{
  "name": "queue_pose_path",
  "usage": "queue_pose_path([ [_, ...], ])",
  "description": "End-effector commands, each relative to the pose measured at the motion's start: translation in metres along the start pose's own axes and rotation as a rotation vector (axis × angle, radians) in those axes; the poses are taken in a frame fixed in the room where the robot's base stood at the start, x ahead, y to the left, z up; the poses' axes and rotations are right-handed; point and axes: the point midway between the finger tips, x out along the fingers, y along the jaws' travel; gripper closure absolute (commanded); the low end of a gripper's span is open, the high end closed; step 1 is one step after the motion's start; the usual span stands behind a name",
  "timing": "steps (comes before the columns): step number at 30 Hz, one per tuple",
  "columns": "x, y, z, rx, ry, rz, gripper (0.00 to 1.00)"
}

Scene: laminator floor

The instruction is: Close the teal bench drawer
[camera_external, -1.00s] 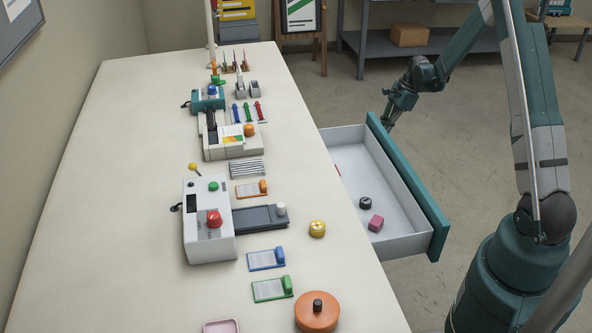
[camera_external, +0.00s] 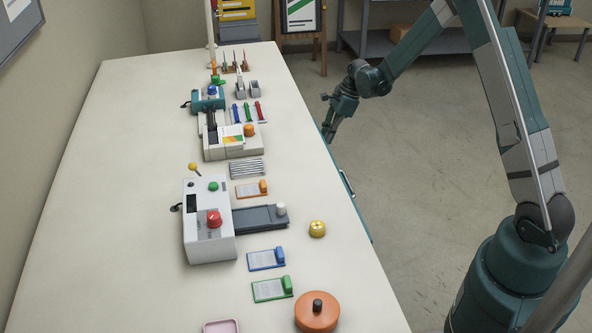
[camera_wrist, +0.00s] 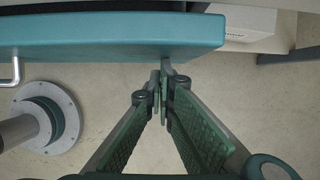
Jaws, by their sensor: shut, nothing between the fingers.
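The teal bench drawer (camera_external: 347,186) shows as a thin teal front along the right edge of the bench, with its inside hidden. In the wrist view the teal drawer front (camera_wrist: 110,32) spans the upper left, with part of a metal handle (camera_wrist: 12,72) at the far left. My gripper (camera_external: 328,137) is at the far end of the drawer front. In the wrist view my gripper (camera_wrist: 162,82) is shut and empty, its fingertips close to or touching the lower edge of the teal front near its right end.
The bench top (camera_external: 120,200) carries a white machine with a red button (camera_external: 208,240), a yellow knob (camera_external: 318,229) and an orange disc (camera_external: 317,312). A grey shelf (camera_external: 375,45) stands behind.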

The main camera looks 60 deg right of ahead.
Motion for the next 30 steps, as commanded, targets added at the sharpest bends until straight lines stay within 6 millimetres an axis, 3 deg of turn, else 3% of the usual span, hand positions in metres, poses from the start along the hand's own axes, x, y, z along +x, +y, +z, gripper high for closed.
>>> queue_pose_path([
  [3,0.007,0.000,0.018,-0.001,0.000,0.000,1.00],
  [10,0.013,0.000,0.033,-0.001,-0.001,0.000,1.00],
  [24,0.015,0.001,0.039,-0.004,-0.006,0.001,1.00],
  [30,0.012,0.000,0.033,-0.004,-0.006,0.001,1.00],
])
